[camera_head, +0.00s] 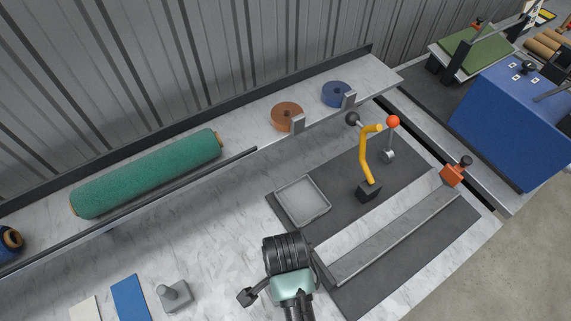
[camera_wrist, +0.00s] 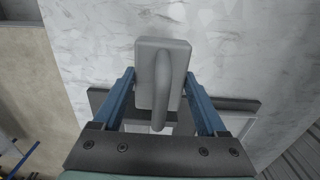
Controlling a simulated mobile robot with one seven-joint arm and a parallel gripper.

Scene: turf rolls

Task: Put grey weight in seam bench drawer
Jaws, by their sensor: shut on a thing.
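In the wrist view, a grey weight (camera_wrist: 176,62), a flat block with a rounded handle, sits between my gripper's blue fingers (camera_wrist: 160,85). The fingertips press its two sides, and my gripper is shut on it. In the head view, my wrist (camera_head: 290,284) is over the front of the marble bench and hides the fingers and the held weight. A similar grey block with a knob (camera_head: 175,296) stands on the bench to the left. I cannot make out the seam bench drawer for certain; a dark bar (camera_wrist: 245,104) shows behind the weight in the wrist view.
A shallow grey tray (camera_head: 303,201) lies on the dark mat, near a yellow curved arm (camera_head: 365,155) and a long metal strip (camera_head: 390,235). A green turf roll (camera_head: 145,174) and two tape rolls lie on the back shelf. Blue (camera_head: 130,298) and pale sample pieces lie front left.

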